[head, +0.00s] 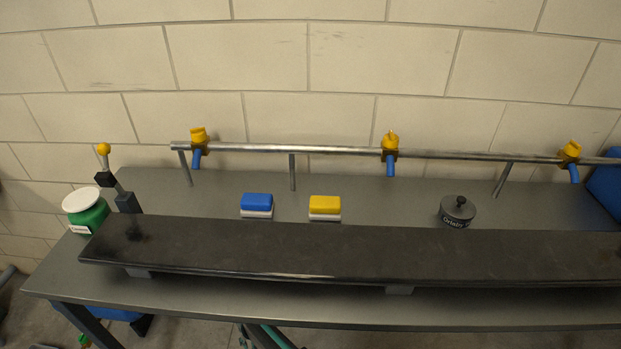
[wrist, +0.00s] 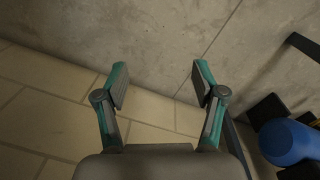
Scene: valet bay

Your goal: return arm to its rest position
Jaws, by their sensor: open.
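My gripper (wrist: 160,88) shows in the wrist view, with its two grey and teal fingers spread apart. Nothing is between the fingers. Beyond them are a bare concrete floor and a pale block wall. In the head view my gripper cannot be made out; a small teal and dark part shows below the front edge of the table at the bottom middle.
A grey table (head: 180,300) carries a long dark board (head: 350,252), blue (head: 257,205) and yellow (head: 325,207) blocks, a lidded grey tin (head: 458,211) and a green jar (head: 86,212). A metal pipe (head: 340,151) with yellow-handled taps runs behind. A blue rounded object (wrist: 288,142) is at the right.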

